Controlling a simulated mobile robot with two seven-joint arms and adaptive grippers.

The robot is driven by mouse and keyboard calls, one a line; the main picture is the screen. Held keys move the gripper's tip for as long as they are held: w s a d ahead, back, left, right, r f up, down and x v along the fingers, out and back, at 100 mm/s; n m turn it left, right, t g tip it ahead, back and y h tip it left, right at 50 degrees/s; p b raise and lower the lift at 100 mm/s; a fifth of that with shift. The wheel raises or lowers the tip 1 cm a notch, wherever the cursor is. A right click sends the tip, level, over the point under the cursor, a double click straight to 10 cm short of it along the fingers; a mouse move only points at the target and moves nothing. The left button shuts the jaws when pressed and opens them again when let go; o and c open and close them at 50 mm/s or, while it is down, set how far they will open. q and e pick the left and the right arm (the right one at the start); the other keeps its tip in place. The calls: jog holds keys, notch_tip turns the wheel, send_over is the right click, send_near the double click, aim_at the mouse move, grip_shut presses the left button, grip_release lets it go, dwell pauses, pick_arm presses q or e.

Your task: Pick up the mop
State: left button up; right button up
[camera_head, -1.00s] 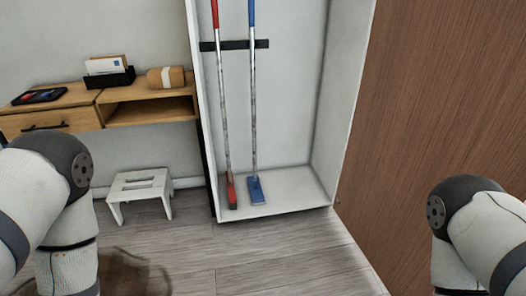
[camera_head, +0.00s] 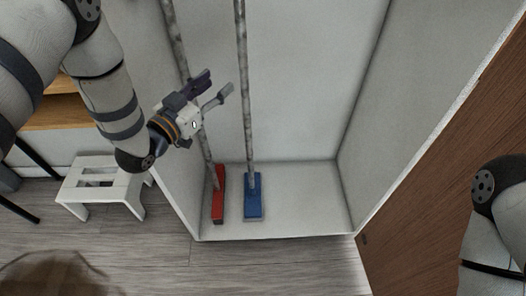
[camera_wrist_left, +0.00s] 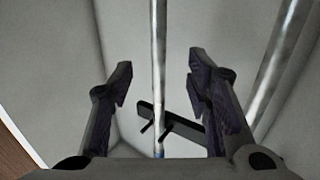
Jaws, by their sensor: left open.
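The blue-headed tool, seemingly the mop (camera_head: 253,197), stands upright in the white cabinet, its head on the cabinet floor. Its thin metal pole (camera_head: 243,90) runs up out of view. A red-headed tool (camera_head: 218,196) stands left of it, its pole leaning. My left gripper (camera_head: 213,86) is open and empty, just left of the blue tool's pole. In the left wrist view, that pole (camera_wrist_left: 159,60) lines up in the gap between the open fingers (camera_wrist_left: 161,85); no contact shows. Another pole (camera_wrist_left: 275,70) passes right of the fingers. My right gripper is out of view.
The white cabinet (camera_head: 300,205) has side walls close around the tools; its floor to the right is free. A dark hook bar (camera_wrist_left: 170,122) shows behind the fingers. A white stool (camera_head: 100,190) stands left, near a wooden desk (camera_head: 62,108). A brown wood panel (camera_head: 440,190) stands right.

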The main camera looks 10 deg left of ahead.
aim_at(240, 60)
pick_arm(q)
jog(key=x, duration=0.4)
jog(key=r+b+x, duration=0.1)
jog(key=x, duration=0.6)
jog(key=shift+w+d+r, duration=0.2)
jog(key=shift+w+d, duration=0.1)
grip_shut()
jog(key=shift+r, duration=0.15)
